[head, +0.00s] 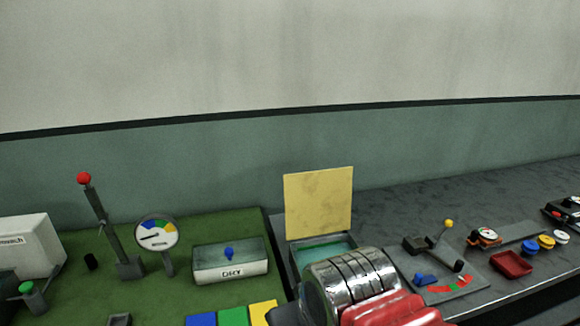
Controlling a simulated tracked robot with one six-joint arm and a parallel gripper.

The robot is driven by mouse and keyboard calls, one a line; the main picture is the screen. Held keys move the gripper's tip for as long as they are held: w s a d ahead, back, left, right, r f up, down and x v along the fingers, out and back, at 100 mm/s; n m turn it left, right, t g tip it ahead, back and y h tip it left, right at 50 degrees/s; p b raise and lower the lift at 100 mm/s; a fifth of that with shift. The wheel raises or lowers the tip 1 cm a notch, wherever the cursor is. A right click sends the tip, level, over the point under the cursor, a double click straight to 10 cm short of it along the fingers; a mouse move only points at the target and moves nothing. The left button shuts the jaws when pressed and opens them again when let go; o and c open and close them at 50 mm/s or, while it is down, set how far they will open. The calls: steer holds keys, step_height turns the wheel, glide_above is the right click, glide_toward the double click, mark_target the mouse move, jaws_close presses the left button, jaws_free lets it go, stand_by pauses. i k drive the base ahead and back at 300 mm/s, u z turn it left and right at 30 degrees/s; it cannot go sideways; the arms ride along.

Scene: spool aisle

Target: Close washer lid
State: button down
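The yellow washer lid (318,203) stands upright, open, at the back edge of a low box. The washer box (296,258) has a teal inside that shows below the lid. Its front and right parts are hidden behind my arm, a banded metal link and a red link that come in from the bottom edge. The fingers of my gripper do not show, so I cannot see where they are relative to the lid.
Left on green matting stand a box marked DRY (230,262), a round gauge (156,235), a red-knobbed lever (103,222) and coloured tiles (233,316). Right are a yellow-knobbed lever panel (448,282), a red tray (511,264) and coloured discs (530,248). A wall stands behind.

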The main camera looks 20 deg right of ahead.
mark_target(317, 203)
steer(key=u, duration=0.4)
steer(key=k, duration=1.6)
steer(key=z, duration=0.65)
steer(key=i, duration=1.4)
